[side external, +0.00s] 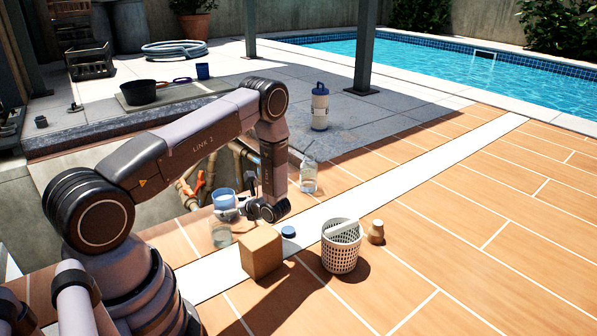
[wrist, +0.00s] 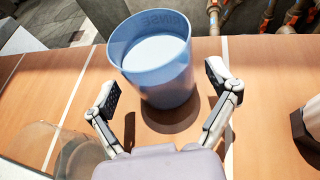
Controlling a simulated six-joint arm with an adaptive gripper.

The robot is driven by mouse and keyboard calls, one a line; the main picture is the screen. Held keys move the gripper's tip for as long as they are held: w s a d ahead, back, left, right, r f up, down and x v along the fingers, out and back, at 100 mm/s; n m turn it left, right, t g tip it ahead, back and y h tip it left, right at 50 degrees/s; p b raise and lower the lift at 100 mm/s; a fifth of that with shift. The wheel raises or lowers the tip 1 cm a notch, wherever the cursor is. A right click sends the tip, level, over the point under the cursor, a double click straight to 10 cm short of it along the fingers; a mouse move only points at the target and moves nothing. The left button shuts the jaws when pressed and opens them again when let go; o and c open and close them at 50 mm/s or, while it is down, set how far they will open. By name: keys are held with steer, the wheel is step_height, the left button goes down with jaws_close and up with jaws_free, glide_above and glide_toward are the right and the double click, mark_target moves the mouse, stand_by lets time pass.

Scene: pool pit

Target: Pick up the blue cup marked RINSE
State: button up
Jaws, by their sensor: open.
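My gripper (wrist: 164,86) is open, with one finger on each side of the cup's near part. A gap shows at the left finger; the right finger is close to the cup, and I cannot tell whether it touches. In the side view my gripper (side external: 241,207) is partly hidden.
A clear jar (side external: 221,232) stands close to the cup. A pit with pipes (side external: 198,186) opens behind.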

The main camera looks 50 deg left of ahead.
mark_target(221, 204)
steer(key=x, duration=0.4)
steer(key=shift+s+a+f, duration=0.1)
steer(key=shift+s+a, duration=0.05)
steer(key=shift+a, duration=0.2)
steer(key=c, duration=1.1)
